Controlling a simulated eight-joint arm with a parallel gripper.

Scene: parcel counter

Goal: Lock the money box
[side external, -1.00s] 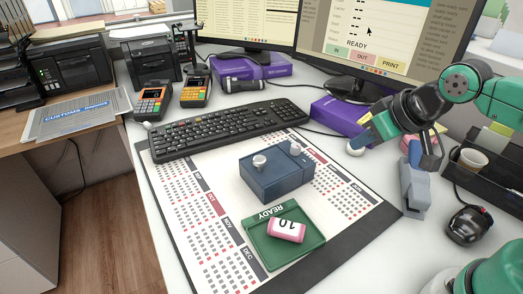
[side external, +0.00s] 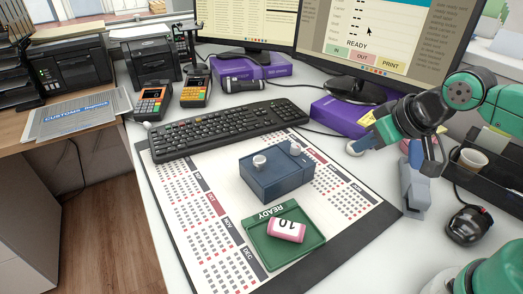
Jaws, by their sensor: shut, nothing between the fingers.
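The money box (side external: 277,182) is a dark blue box on the desk mat, right of centre. It looks closed. A round pale knob (side external: 260,161) stands at its top left, and a smaller pale knob (side external: 295,148) sits towards its right rear. Whether these are a key or a lock is too small to tell. My gripper (side external: 433,167) is at the right, well away from the box and close to a grey-blue desk item. Its fingers are shut with nothing between them, and partly lost against the background.
A green READY tray (side external: 259,247) with a pink roll (side external: 287,230) marked 10 lies in front of the box. The keyboard (side external: 218,128) is behind it. The grey-blue item (side external: 414,193), a mouse (side external: 467,226) and a black organiser (side external: 490,178) stand at the right. The calendar mat (side external: 196,225) is clear at left.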

